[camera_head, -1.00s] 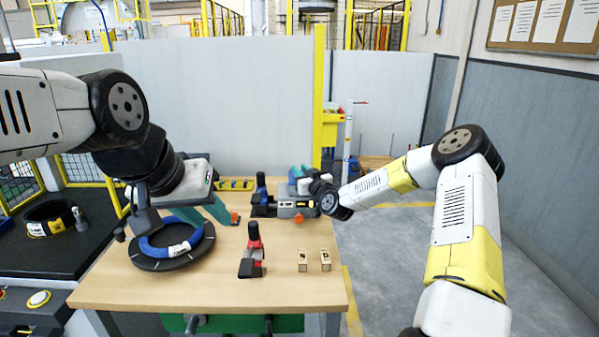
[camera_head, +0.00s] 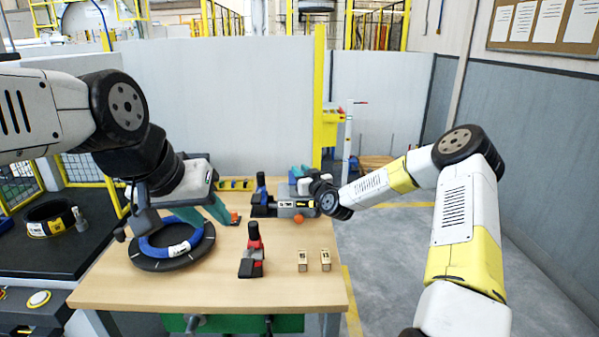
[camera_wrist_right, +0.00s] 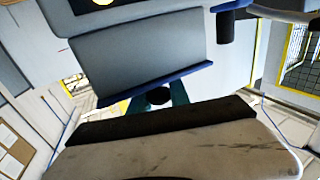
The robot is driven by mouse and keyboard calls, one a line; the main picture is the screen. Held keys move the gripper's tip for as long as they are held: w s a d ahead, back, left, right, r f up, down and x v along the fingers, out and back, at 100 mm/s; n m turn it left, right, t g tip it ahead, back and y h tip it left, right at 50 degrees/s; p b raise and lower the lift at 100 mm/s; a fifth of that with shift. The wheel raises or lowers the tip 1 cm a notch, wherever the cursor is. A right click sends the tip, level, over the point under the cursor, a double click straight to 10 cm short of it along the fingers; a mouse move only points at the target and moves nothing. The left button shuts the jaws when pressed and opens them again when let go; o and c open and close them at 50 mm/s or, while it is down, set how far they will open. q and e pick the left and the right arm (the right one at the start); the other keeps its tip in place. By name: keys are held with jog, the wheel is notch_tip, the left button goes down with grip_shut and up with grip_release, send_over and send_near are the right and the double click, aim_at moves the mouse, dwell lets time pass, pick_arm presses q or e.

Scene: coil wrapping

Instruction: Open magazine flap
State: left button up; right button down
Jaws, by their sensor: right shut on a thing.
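In the right wrist view a grey panel with a blue edge (camera_wrist_right: 140,62) fills the upper middle; it may be the magazine flap, but I cannot tell how far open it is. My right gripper (camera_wrist_right: 158,97) has teal fingers shut on a dark round knob below that edge. In the head view, the right wrist stands at the table's back right, beside a grey labelled unit (camera_head: 297,205) that partly hides behind it. My left gripper (camera_head: 227,217) has teal fingers pointing down beyond the coil; its jaw opening cannot be made out.
A blue coil (camera_head: 160,248) lies on a round black plate (camera_head: 165,263) at the table's left. A red and black tool (camera_head: 252,255) stands mid-table, with two small wooden blocks (camera_head: 314,261) to its right. A blue and black tool (camera_head: 263,195) stands behind. The front table (camera_head: 200,292) is clear.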

dwell(0.4)
jog(key=shift+w+r+m+g, duration=0.3)
jog(key=shift+w+r+g, duration=0.05)
jog(key=shift+r+g, duration=0.45)
jog(key=shift+w+r+g+h, duration=0.25)
jog(key=shift+g+h, duration=0.25)
jog(key=shift+g, duration=0.2)
jog(key=shift+w+r+m+g+h, duration=0.15)
jog(key=shift+w+r+m+g, duration=0.2)
jog(key=shift+g, duration=0.45)
jog(key=shift+w+r+m+g+h, duration=0.15)
jog(key=shift+w+m+g, duration=0.25)
jog(key=shift+g, duration=0.4)
jog(key=c, duration=1.3)
grip_release()
jog(key=shift+f, duration=0.1)
jog(key=shift+o, duration=0.2)
